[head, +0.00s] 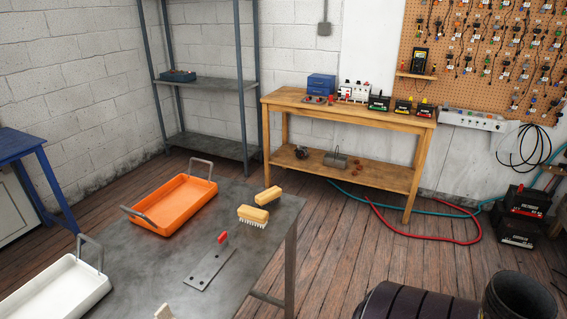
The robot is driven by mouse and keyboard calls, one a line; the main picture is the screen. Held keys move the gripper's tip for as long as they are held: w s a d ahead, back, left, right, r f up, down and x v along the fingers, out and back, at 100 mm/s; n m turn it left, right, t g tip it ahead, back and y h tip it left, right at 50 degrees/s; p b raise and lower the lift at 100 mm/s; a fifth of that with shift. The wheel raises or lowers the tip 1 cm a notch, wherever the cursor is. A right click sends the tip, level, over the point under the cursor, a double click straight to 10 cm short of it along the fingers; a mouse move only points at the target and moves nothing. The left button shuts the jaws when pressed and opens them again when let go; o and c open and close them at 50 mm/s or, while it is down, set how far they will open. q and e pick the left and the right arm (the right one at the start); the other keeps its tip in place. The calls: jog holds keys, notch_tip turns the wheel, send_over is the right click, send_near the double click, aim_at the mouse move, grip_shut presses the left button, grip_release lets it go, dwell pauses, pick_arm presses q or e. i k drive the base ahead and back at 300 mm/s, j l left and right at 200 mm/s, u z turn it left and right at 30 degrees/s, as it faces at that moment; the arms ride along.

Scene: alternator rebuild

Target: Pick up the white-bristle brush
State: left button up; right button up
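The white-bristle brush (252,213) lies on the grey metal table (225,262) near its right edge. It has a yellow wooden block on top, and its white bristles face down and toward me. A second yellow wooden block (268,196), which looks like another brush, lies just behind it and slightly right, close to the table edge. Its bristles cannot be made out. Neither of my grippers shows in the head view.
An orange tray (181,229) with handles is left of the brushes, and a white tray (62,289) is at front left. A pale object (164,312) is cut off at the bottom edge.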

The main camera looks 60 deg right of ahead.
aim_at(250, 214)
jog(key=z, duration=1.55)
jog(key=i+l, duration=0.15)
jog(key=l, duration=0.15)
jog(key=i+u, duration=0.05)
